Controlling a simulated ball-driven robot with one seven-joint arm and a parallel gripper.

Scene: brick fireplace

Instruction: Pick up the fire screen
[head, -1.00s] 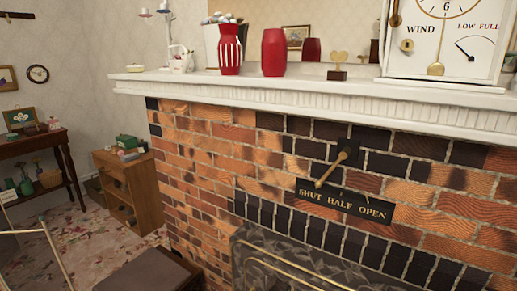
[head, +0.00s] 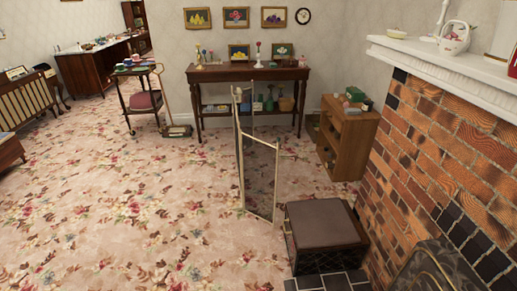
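A folding screen with thin cream frames and see-through mesh panels, which looks like the fire screen (head: 259,178), stands upright on the floral carpet near the middle of the head view. Its panels are set at an angle to one another. Its lower right end is close to a dark box-like stool with a brown padded top (head: 322,228). I cannot tell whether they touch. My gripper is not in view.
The brick fireplace (head: 450,150) with its white mantel fills the right side. A small wooden cabinet (head: 345,145) and a long dark table (head: 250,74) stand behind the screen. A small trolley (head: 138,98) is at the back left. Open carpet (head: 110,215) lies left of the screen.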

